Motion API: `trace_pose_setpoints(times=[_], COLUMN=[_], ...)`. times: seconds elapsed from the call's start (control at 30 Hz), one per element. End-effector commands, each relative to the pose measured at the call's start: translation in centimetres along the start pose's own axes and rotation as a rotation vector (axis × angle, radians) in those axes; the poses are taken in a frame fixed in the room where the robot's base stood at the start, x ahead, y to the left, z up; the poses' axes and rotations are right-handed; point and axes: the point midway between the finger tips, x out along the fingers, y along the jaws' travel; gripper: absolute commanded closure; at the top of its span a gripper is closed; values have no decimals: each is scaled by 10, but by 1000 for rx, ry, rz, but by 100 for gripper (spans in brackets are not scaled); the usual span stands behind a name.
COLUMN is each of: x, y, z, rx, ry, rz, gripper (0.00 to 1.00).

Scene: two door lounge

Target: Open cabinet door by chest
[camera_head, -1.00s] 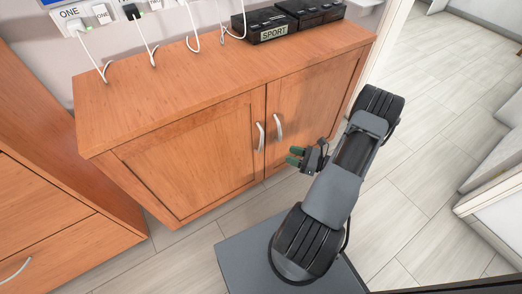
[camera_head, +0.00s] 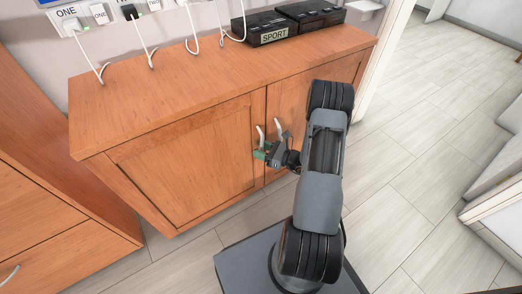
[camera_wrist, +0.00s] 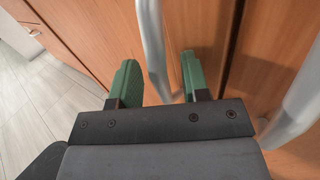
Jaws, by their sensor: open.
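A wooden cabinet (camera_head: 200,85) has two shut doors. The left door (camera_head: 185,165), on the side of the wooden drawer chest (camera_head: 45,215), has a pale curved handle (camera_head: 261,134). The right door (camera_head: 300,95) has a similar handle (camera_head: 278,130) close beside it. My gripper (camera_head: 264,152) is open at the left door's handle, with green fingers. In the wrist view, that handle (camera_wrist: 152,45) runs between the two fingers of my gripper (camera_wrist: 158,78), nearer the left finger. I cannot tell whether the finger touches it. The right handle (camera_wrist: 298,105) lies outside the fingers.
Black boxes (camera_head: 288,22), one labelled SPORT, and white cables (camera_head: 190,30) are on the cabinet top. The drawer chest stands close to the cabinet's left end.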

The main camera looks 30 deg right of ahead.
Motion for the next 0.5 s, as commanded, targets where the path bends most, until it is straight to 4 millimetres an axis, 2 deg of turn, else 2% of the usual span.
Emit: trace_pose_setpoints(times=[0.33, 0.5], x=[2, 2], y=[0, 0], z=[0, 0], rx=[-1, -1], ry=[0, 0], rz=[1, 1], gripper=[59, 75])
